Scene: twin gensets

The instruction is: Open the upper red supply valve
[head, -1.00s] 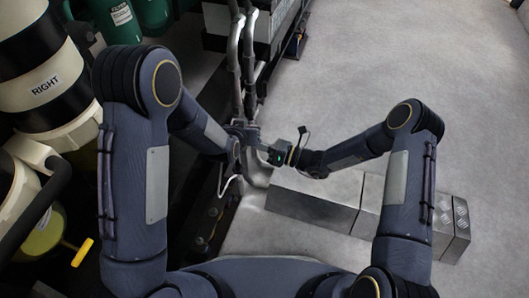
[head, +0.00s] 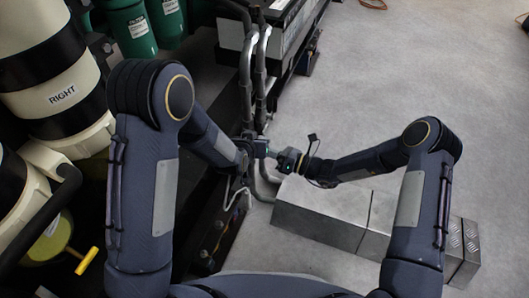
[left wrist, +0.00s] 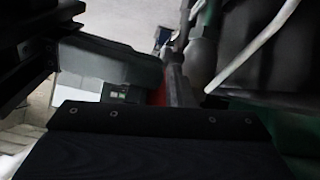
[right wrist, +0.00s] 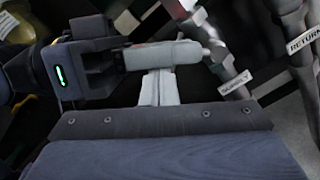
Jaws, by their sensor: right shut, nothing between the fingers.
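A thin strip of red shows at the pipe fittings in the right wrist view (right wrist: 150,43) and the left wrist view (left wrist: 158,97); I take it as part of the red valve, mostly hidden. The "SUPPLY" tag (right wrist: 237,85) hangs on a pipe beside it. My left gripper (head: 260,149) is at the foot of the pipes; its pale fingers (right wrist: 185,53) reach across in front of the red strip. I cannot tell whether they grip it. My right gripper (head: 276,157) is shut and empty just right of it; its pale fingers (right wrist: 158,85) point toward the left gripper's fingers.
A pipe tagged "RETURN" (right wrist: 305,40) stands right of the supply pipe. Grey pipes (head: 262,70) rise behind my grippers. A grey box-like block (head: 320,213) lies below my right arm. Cream and black tanks (head: 60,85) crowd the left. The floor at right (head: 440,70) is clear.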

